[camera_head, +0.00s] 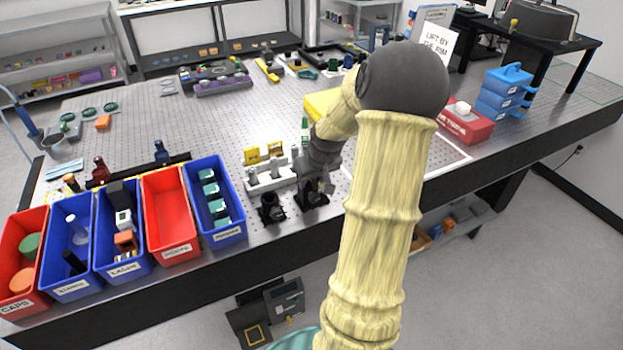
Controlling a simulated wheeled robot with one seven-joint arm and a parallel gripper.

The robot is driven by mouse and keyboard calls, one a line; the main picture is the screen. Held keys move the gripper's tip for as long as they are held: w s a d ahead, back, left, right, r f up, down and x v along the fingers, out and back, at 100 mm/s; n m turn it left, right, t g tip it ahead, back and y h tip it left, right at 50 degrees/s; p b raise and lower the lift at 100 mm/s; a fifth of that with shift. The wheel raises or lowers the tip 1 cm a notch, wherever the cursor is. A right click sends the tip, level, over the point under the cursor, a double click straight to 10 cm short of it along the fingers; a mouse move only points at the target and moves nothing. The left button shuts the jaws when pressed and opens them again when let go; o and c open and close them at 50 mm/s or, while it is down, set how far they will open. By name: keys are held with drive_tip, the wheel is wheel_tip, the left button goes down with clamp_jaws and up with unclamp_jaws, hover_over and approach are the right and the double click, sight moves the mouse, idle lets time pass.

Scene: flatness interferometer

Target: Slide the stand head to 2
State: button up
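My gripper (313,190) is at the end of my yellow-sleeved arm, low over the front part of the perforated table. It is small and dark, and I cannot tell whether its fingers are open or shut. Just left of it stands a small black mount (270,208) near the table's front edge. Behind that is a pale base (268,177) with small posts and two yellow blocks. I cannot make out which part is the stand head, and no 2 mark is readable. A dark rail (132,171) farther left carries a red upright and a blue upright.
Red and blue bins stand along the front left edge, including an empty-looking red bin (170,215) and a blue bin (215,202) right of it. A red box (466,122) and blue stacked cases (505,92) are at right.

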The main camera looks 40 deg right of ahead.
drive_tip(key=c, duration=0.6)
drive_tip(key=shift+r+p, duration=1.05)
drive_tip(key=shift+p, duration=0.1)
drive_tip(key=shift+c, duration=0.2)
drive_tip(key=o, duration=1.4)
drive_tip(key=v, duration=1.7)
drive_tip(key=shift+s+a+r, duration=0.1)
drive_tip(key=shift+s, duration=0.05)
